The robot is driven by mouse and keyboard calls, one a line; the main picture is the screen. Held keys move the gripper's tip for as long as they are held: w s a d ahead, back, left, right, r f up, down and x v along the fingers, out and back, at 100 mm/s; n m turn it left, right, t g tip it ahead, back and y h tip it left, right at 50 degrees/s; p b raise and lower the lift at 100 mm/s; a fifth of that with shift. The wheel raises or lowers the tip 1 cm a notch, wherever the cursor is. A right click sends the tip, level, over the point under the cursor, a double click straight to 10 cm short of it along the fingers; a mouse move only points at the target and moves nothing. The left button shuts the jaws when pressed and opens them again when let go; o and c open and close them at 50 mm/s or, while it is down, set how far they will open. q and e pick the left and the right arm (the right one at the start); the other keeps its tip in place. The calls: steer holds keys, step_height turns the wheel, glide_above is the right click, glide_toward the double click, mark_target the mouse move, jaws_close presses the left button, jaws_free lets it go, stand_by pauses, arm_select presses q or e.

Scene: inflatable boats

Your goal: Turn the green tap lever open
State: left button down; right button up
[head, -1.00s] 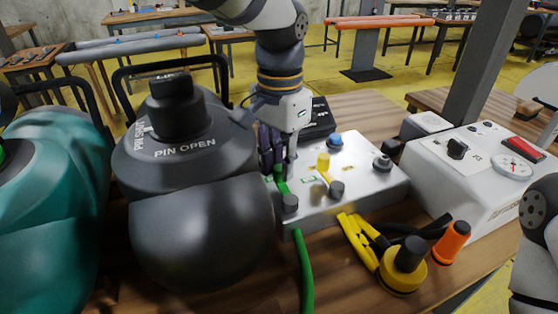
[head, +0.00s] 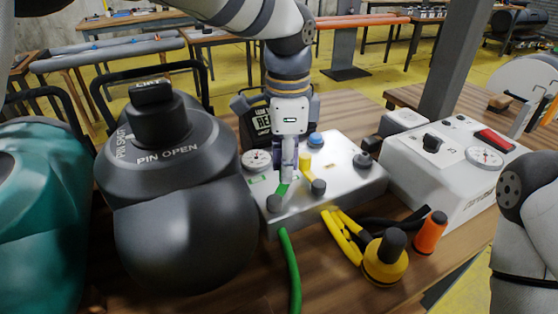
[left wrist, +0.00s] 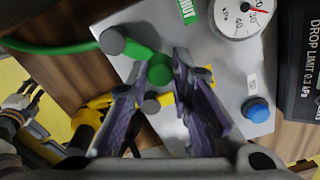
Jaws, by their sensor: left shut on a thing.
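The green tap lever (head: 283,188) is on the front left of the silver valve box (head: 340,196), beside a dark grey cap. It slants away and to the right. In the left wrist view the green lever (left wrist: 157,70) reaches from a grey cap to between my fingertips. My left gripper (head: 288,172) points down from above, shut on the lever's end; its purple-grey finger pads also show in the left wrist view (left wrist: 157,68). A green hose (head: 290,268) leaves the box's front.
A yellow lever (head: 305,176) and a blue knob (head: 316,139) are close to the gripper on the box. A gauge (head: 257,160) is behind left. A large dark grey pump body (head: 185,230) stands left. A white control box (head: 455,175) stands right.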

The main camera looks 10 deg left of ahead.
arm_select(q)
steer(key=shift+s+d+m, duration=0.15)
steer(key=shift+d+m, duration=0.35)
steer(key=shift+m, duration=0.6)
steer(key=c, duration=1.4)
jaws_free()
steer(key=shift+c, duration=0.2)
